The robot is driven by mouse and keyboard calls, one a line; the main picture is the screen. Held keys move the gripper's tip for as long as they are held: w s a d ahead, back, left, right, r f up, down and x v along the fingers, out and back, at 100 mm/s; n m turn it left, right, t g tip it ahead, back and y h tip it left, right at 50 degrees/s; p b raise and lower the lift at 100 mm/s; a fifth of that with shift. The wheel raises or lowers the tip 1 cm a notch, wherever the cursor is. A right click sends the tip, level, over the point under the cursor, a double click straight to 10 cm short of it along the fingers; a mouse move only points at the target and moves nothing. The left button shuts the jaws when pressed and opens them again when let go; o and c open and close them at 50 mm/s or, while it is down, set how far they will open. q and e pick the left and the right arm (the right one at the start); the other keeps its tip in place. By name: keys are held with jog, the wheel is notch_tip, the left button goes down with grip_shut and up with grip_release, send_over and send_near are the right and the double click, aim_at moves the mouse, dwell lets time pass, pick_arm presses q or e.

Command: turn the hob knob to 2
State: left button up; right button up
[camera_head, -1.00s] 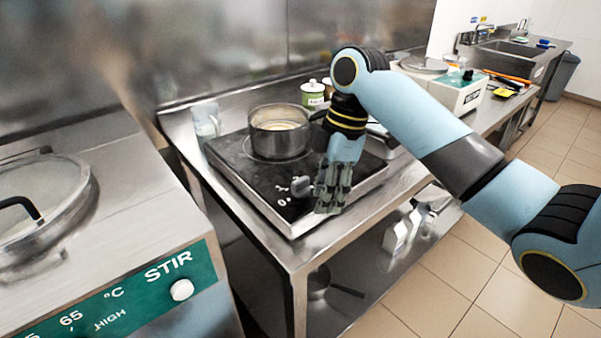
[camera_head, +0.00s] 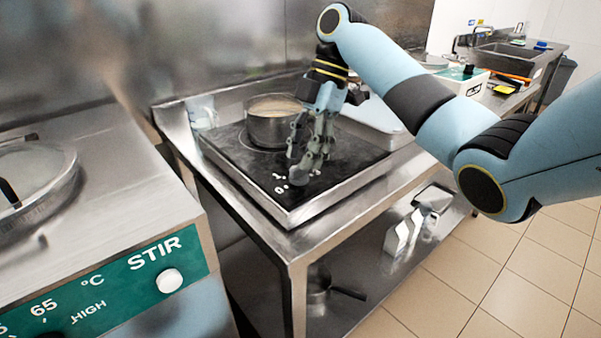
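The hob (camera_head: 345,178) is a black glass plate in a steel frame on the steel table. Its grey knob (camera_head: 297,177) stands near the front corner, beside white marks that include a 0 and what looks like a 1. My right gripper (camera_head: 306,164) points down just above and behind the knob. Its fingers are spread apart and partly overlap the knob in the picture. I cannot tell whether they touch it. The knob's pointer direction is unclear. My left gripper is out of view.
A steel pot (camera_head: 270,122) stands on the hob behind my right gripper. A glass jug (camera_head: 203,113) is at the table's back left. A machine with a green STIR panel (camera_head: 120,279) is at left. A white scale (camera_head: 468,82) is farther right.

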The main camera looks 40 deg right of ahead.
aim_at(299, 173)
jog(key=shift+x, duration=1.05)
jog(key=shift+c, duration=0.2)
grip_shut()
